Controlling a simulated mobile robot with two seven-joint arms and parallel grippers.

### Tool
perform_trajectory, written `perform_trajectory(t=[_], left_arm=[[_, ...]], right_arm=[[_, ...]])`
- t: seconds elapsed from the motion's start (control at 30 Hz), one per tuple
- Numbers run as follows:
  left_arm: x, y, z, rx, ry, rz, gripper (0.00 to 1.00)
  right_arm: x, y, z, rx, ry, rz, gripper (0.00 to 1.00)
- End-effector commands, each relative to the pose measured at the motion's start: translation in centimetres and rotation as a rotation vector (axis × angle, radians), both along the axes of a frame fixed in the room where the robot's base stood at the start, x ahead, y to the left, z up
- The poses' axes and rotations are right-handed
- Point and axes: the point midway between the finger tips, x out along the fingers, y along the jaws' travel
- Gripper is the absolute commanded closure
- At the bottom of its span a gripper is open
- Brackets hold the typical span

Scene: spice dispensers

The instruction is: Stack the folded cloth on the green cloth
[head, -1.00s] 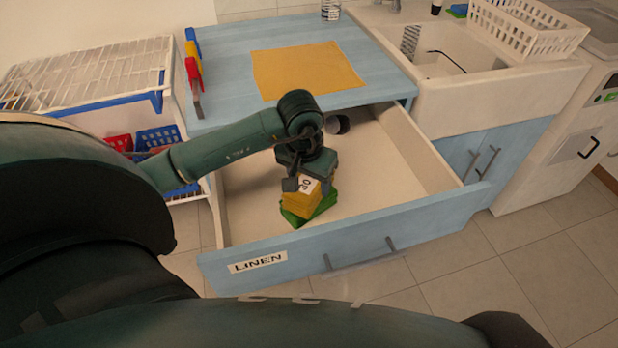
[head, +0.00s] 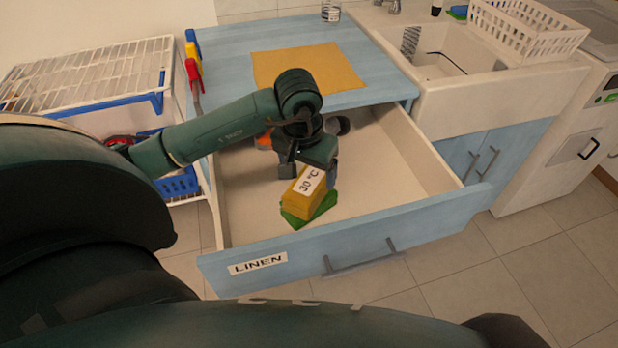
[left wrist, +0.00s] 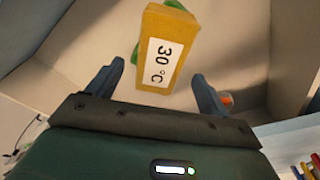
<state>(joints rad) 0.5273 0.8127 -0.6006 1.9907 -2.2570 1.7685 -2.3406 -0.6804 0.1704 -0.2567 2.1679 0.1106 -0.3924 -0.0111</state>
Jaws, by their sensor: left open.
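The folded cloth (head: 303,199) is a yellow-orange block with a white "30 °C" label. It rests on the green cloth (head: 325,207) in the open drawer, turned a little so green shows around its lower edges. In the left wrist view the folded cloth (left wrist: 181,49) lies just beyond the fingers, with a bit of the green cloth (left wrist: 174,4) behind it. My left gripper (head: 307,169) is open, behind and above the folded cloth; in the left wrist view its fingers (left wrist: 160,88) are apart with nothing gripped. My right gripper is not in view.
The drawer (head: 400,160), labelled LINEN, is pulled out below a blue counter (head: 230,50) bearing a flat yellow cloth (head: 305,70). A wire rack (head: 80,80) with coloured bins stands left. The drawer's right part is clear. Partly hidden items lie at its back.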

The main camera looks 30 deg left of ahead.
Motion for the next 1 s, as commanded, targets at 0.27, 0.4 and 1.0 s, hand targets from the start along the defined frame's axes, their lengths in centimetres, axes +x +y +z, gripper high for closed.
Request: perform_trajectory(t=[0.27,0.4,1.0], left_arm=[[-0.8,0.0,5.8,0.003,-0.004,-0.002,0.20],[-1.1,0.0,7.3,0.002,-0.002,-0.001,0.20],[-1.2,-0.1,7.8,0.001,0.001,0.000,0.20]], right_arm=[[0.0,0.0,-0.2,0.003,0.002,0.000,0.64],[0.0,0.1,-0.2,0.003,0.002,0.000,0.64],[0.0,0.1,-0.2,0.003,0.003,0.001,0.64]])
